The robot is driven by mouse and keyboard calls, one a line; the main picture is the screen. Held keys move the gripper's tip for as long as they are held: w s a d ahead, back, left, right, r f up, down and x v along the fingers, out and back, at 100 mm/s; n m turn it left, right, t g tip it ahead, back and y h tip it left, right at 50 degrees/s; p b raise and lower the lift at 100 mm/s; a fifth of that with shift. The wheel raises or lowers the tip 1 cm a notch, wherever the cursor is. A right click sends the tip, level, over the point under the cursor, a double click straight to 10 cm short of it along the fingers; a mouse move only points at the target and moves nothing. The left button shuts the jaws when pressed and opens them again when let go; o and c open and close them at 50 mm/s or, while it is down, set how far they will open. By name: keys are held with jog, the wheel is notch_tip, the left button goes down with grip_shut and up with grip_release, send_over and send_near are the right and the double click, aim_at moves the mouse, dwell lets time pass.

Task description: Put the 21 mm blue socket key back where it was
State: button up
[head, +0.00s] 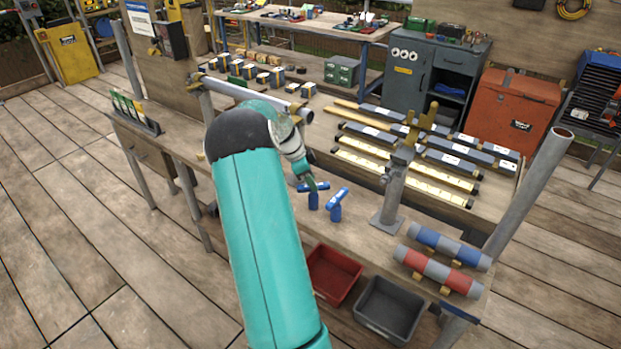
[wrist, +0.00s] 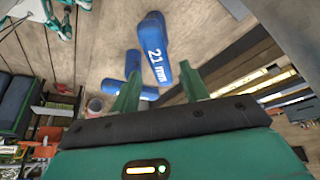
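A blue socket key marked "21 mm" (wrist: 155,48) shows in the wrist view, just ahead of the gap between my green fingers. A second blue key (wrist: 133,64) is beside it, partly behind the left finger. My gripper (wrist: 160,70) is open, its fingers apart and with no key clamped between them. In the head view my gripper (head: 308,181) is low over the bench, at the handle of the left blue key (head: 314,201). The right blue key (head: 337,206) stands close by, tilted. I cannot read in the head view which one is the 21 mm.
A grey metal post (head: 392,195) with a brass-coloured top stands right of the keys. Red and blue rolls (head: 437,272) lie at the bench's right end. A red bin (head: 333,273) and a grey bin (head: 389,308) are below the front edge. Strips and boxes fill the back.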

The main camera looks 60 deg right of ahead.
jog(key=shift+w+a+r, duration=0.1)
jog(key=shift+w+r, duration=0.1)
jog(key=shift+r, duration=0.3)
jog(key=shift+w+a+r, duration=0.3)
jog(key=shift+w+r, duration=0.1)
jog(key=shift+r, duration=0.1)
jog(key=shift+w+a+r, duration=0.25)
jog(key=shift+w+r, duration=0.15)
jog(key=shift+r, duration=0.1)
jog(key=w+a, duration=0.6)
jog(key=w, duration=0.3)
jog(key=w+a+r+n+t, duration=0.15)
jog(key=a+r+n, duration=0.3)
jog(key=a, duration=0.45)
jog(key=a+r+n+t+y, duration=0.1)
jog(key=a+r+n+t, duration=0.1)
jog(key=a+r+n, duration=0.5)
jog(key=w+a+r+n+t, duration=0.15)
jog(key=a+r, duration=0.35)
jog(key=a, duration=0.7)
jog(key=s+a+r+n+t+y, duration=0.1)
jog(key=s+a+n+t, duration=0.1)
jog(key=s+a+n, duration=0.5)
jog(key=s+a+r+n+t, duration=0.1)
jog(key=s+a+n+t, duration=0.1)
jog(key=s+a+n, duration=0.6)
jog(key=a, duration=0.7)
jog(key=shift+s+r+n+t+y, duration=0.15)
jog(key=shift+s+n+t+y, duration=0.15)
jog(key=shift+n+y, duration=0.1)
